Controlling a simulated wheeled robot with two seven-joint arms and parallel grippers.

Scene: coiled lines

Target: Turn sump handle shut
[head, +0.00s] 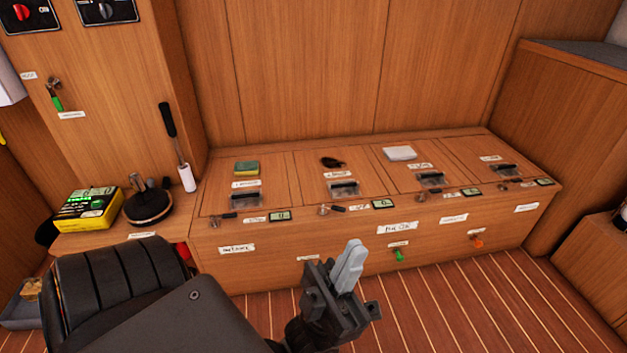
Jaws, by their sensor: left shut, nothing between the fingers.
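My left gripper (348,266) stands in front of the low wooden locker bench. Its pale grey fingers are together and empty, pointing up, apart from the bench front. Several small handles are in view, and I cannot read which label says sump. On the bench front are a green handle (399,256), hanging down, and an orange handle (478,242) to its right. A red handle (183,252) shows at the left, partly behind my arm. Another green handle (57,102) is on the left wall panel. My right gripper is not in view.
The bench top holds several lidded hatches with latches, a sponge (246,168), a dark item (332,162) and a white cloth (400,153). A yellow box (88,208) and a round black device (149,206) stand at left. The striped floor (480,300) is clear at right.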

